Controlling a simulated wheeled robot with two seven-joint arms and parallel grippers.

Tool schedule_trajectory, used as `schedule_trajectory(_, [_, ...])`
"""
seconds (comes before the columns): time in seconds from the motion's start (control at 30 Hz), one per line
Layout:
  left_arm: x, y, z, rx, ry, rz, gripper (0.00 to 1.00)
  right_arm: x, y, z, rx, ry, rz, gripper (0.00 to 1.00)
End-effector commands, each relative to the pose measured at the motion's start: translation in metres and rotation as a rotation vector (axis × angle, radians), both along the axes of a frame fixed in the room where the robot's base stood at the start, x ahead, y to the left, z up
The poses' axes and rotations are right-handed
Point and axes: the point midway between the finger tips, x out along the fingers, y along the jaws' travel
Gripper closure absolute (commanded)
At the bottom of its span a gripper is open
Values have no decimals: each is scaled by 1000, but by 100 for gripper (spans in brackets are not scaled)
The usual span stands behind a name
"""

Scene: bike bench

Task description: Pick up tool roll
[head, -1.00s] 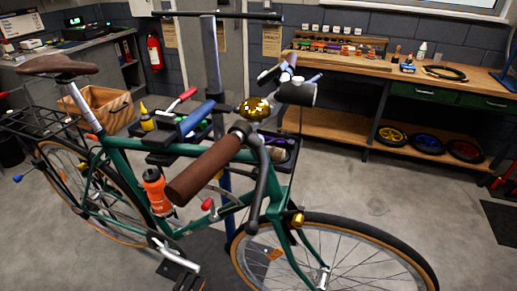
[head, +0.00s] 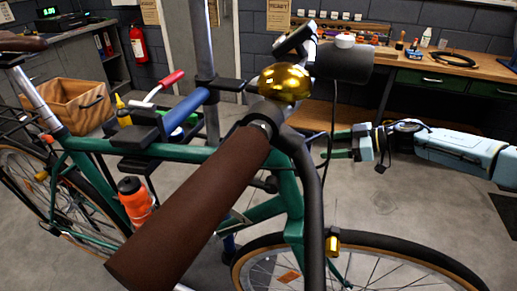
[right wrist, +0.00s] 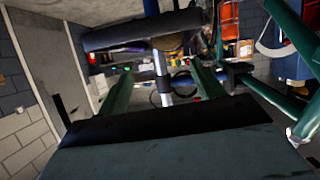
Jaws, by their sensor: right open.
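My right gripper (head: 335,144) reaches in from the right, behind the black brake lever and cable. Its jaws are apart and nothing shows between them. In the right wrist view, the green fingers (right wrist: 162,90) stand apart, with a dark cylinder (right wrist: 140,28) and several small coloured items beyond. My left gripper is not in view.
The gold bell (head: 285,82) and black cylinder (head: 345,60) on the handlebar stand close above my right gripper. The front wheel (head: 355,245) is below. A workbench (head: 440,77) is behind.

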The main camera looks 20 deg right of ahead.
Motion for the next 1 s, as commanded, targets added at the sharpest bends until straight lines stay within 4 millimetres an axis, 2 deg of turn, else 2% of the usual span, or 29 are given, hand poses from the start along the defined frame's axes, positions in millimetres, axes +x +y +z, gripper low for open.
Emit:
schedule_trajectory(0.17, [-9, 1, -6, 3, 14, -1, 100, -2, 16, 2, 21, 38, 45, 33])
schedule_trajectory(0.5, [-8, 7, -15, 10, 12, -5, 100, 32, 61, -21, 22, 38, 43, 33])
schedule_trajectory(0.73, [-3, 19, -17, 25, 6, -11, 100, 41, 73, -29, 22, 39, 42, 33])
schedule_trajectory(0.87, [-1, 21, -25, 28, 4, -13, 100, 50, 84, -39, 22, 38, 43, 33])
schedule_trajectory(0.93, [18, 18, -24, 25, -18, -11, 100, 55, 91, -45, 23, 37, 43, 33])
schedule_trajectory(1.0, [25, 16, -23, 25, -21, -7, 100, 60, 98, -49, 22, 38, 43, 33])
